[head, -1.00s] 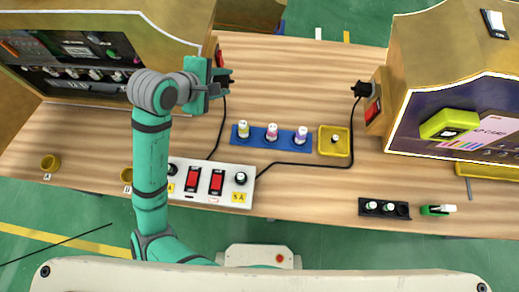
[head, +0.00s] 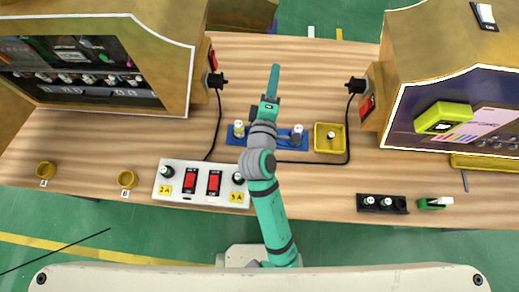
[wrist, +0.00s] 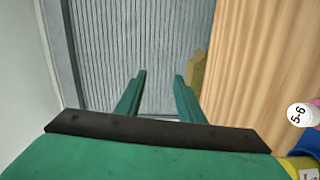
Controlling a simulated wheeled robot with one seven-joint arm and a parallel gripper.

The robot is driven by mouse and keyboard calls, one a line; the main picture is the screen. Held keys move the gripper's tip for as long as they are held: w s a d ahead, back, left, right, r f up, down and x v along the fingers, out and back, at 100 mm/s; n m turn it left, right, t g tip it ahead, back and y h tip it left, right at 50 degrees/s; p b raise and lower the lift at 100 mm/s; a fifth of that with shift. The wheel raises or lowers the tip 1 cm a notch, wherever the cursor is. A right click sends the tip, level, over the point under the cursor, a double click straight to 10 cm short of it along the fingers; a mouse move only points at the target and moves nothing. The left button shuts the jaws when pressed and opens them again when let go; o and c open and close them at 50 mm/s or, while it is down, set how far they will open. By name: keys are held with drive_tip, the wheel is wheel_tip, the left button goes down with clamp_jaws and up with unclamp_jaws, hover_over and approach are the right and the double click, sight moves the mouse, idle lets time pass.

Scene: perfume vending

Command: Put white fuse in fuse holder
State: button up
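A white box (head: 203,198) holds two black round caps, like fuse holders: the left cap (head: 167,171) by the 2A label, the right cap (head: 238,178) by the 5A label. A black tray (head: 402,212) at the front right holds small white-topped pieces (head: 370,200). A small piece with a pale top (head: 331,135) stands in the yellow tray (head: 343,149). I cannot tell which piece is the white fuse. My gripper (head: 274,80) is above the table beyond the blue rack. In the wrist view, its fingers (wrist: 158,84) are apart with nothing between them.
The blue rack (head: 270,143) holds capped bottles, partly hidden by my arm; one white cap (wrist: 299,115) shows in the wrist view. Vending cabinets stand left (head: 120,30) and right (head: 400,60). Black cables run across the table. A green-and-white item (head: 435,203) lies front right.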

drive_tip(key=s+f+m+g+y, duration=0.1)
drive_tip(key=s+f+m+y, duration=0.1)
drive_tip(key=s+f, duration=0.5)
drive_tip(key=s+f+m+g+y, duration=0.15)
drive_tip(key=s+f, duration=0.25)
drive_tip(key=s, duration=0.6)
drive_tip(key=s+a+m, duration=0.2)
drive_tip(key=s+m, duration=0.3)
drive_tip(key=s, duration=0.3)
drive_tip(key=s+a+m, duration=0.2)
drive_tip(key=s+m, duration=0.4)
drive_tip(key=s, duration=0.3)
drive_tip(key=shift+m+t+h, duration=0.25)
drive_tip(key=shift+d, duration=0.15)
drive_tip(key=shift+c, duration=0.5)
